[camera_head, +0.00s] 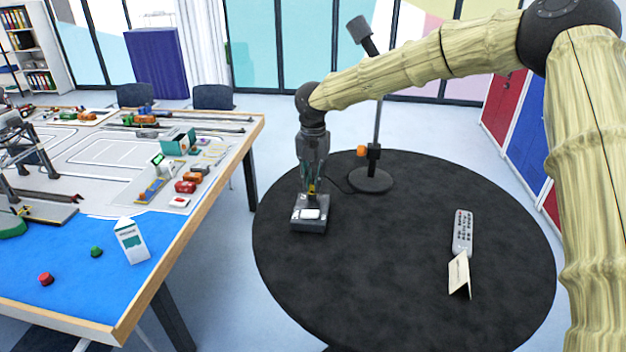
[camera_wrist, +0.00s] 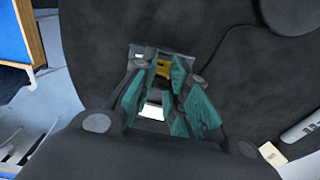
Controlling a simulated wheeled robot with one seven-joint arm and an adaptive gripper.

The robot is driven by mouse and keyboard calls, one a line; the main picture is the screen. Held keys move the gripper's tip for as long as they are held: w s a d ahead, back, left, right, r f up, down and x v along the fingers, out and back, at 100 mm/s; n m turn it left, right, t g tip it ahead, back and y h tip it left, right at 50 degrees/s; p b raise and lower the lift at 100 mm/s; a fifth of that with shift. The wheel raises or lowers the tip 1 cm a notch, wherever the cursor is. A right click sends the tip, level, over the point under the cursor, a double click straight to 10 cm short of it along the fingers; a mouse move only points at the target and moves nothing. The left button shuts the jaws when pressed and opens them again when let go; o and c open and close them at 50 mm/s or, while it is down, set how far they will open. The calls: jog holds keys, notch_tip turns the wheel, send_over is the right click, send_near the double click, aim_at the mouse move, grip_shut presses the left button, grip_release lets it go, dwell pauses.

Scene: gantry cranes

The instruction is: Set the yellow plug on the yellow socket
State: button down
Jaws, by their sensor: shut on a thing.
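My gripper (camera_head: 312,188) points down over a small grey box (camera_head: 309,227) with a white panel on the black round table. It is shut on the yellow plug (camera_head: 312,190), of which only a small patch shows between the fingers. In the wrist view the teal fingers of my gripper (camera_wrist: 166,88) frame the yellow plug (camera_wrist: 163,68) near the box's far edge. I cannot make out the yellow socket apart from the plug. Whether the plug touches the box is hidden by the fingers.
A black stand (camera_head: 371,180) with an orange knob rises behind the box, and a thin cable runs near it. A grey remote (camera_head: 463,232) and a folded cream card (camera_head: 459,275) lie at the right. The table's front is clear. A model-port table (camera_head: 190,232) stands left.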

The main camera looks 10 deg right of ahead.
aim_at(313, 180)
jog(key=shift+f, duration=0.15)
dwell(0.5)
jog(key=c, duration=0.9)
grip_release()
jog(key=shift+o, duration=0.2)
jog(key=shift+r+p, duration=0.75)
jog(key=shift+r, duration=2.75)
